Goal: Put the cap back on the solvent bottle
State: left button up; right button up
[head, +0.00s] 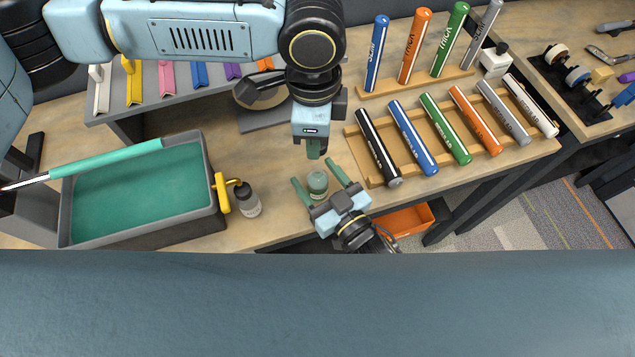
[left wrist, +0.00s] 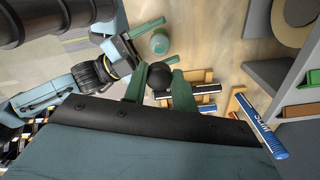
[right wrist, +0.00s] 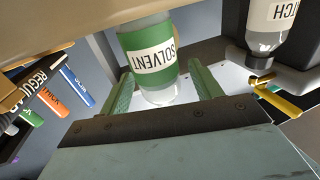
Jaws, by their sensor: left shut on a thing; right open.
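The solvent bottle (head: 317,184) stands on the bench with its green label; its clear top shows no cap in the right wrist view (right wrist: 158,65). My right gripper (head: 315,173) is open, with one finger on each side of the bottle. In the right wrist view a gap shows between each finger and the bottle. My left gripper (head: 313,150) points down just behind the bottle. In the left wrist view it is shut on a round black cap (left wrist: 158,77), apart from the bottle (left wrist: 160,43). The cap is mostly hidden in the head view.
A dark-capped bottle (head: 246,200) stands to the left, labelled PATCH in the right wrist view (right wrist: 275,20). A wooden rack (head: 372,173) of coloured grips lies close on the right.

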grip_shut()
pick_arm(q)
send_over(315, 169)
jog(key=shift+f, duration=2.5)
jog(key=shift+f, duration=0.9)
jog(key=shift+f, duration=0.55)
